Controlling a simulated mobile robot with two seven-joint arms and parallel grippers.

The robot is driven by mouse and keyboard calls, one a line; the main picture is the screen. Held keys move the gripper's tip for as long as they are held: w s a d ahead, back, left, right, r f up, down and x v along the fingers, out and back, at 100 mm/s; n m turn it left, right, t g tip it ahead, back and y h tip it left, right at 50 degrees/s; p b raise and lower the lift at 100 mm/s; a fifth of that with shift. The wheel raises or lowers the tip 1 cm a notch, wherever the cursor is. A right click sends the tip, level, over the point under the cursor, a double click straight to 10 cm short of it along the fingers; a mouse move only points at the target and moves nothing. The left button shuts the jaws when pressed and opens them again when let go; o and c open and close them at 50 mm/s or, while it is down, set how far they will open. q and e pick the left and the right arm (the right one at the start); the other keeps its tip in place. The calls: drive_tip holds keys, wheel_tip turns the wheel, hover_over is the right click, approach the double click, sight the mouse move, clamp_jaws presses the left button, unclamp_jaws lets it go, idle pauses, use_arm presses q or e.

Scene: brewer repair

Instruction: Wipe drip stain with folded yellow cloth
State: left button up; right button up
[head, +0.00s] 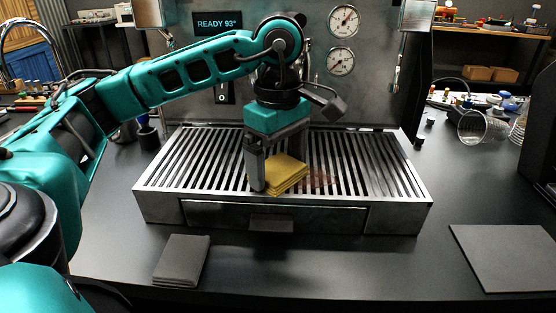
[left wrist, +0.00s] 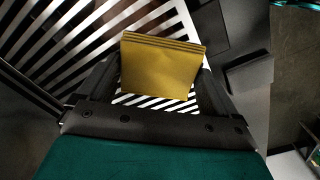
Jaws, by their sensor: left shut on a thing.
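The folded yellow cloth (head: 285,176) is at the middle of the slatted metal drip tray (head: 377,190). My left gripper (head: 277,178) points down over the tray and is shut on the cloth. In the left wrist view the cloth (left wrist: 162,68) sits between the two fingers, its folded layers showing along the far edge. A faint reddish-brown drip stain (head: 320,180) shows on the slats just right of the cloth. Part of the stain may be hidden by the cloth. I cannot tell whether the cloth touches the slats. My right gripper is not in view.
The brewer's back panel with two gauges (head: 342,62) and a lit display (head: 217,23) stands behind the tray. A grey folded cloth (head: 181,260) lies at the front left, and a dark flat mat (head: 505,257) at the right. A glass jar (head: 478,126) lies at the back right.

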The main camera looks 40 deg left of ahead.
sight(338, 177)
use_arm(q)
drive_tip(key=shift+w+d+f, duration=0.2)
drive_tip(key=shift+w+d, duration=0.8)
drive_tip(key=shift+d, duration=0.1)
drive_tip(key=shift+w+d+r+p, duration=0.1)
drive_tip(key=shift+w+d+p, duration=0.1)
drive_tip(key=shift+w+d, duration=0.65)
drive_tip(key=shift+w+d+r+p, duration=0.1)
drive_tip(key=shift+w+d+p, duration=0.1)
drive_tip(key=shift+w+d, duration=0.65)
drive_tip(key=shift+w+d+p, duration=0.2)
drive_tip(key=shift+w+d, duration=0.3)
drive_tip(key=shift+d, duration=0.7)
drive_tip(key=shift+r+p, duration=2)
drive_tip(key=shift+r, duration=1.1)
drive_tip(key=shift+r, duration=0.1)
wheel_tip(338, 177, up, 3)
drive_tip(key=shift+f+p, duration=0.15)
drive_tip(key=shift+p, duration=0.85)
drive_tip(key=shift+a, duration=0.1)
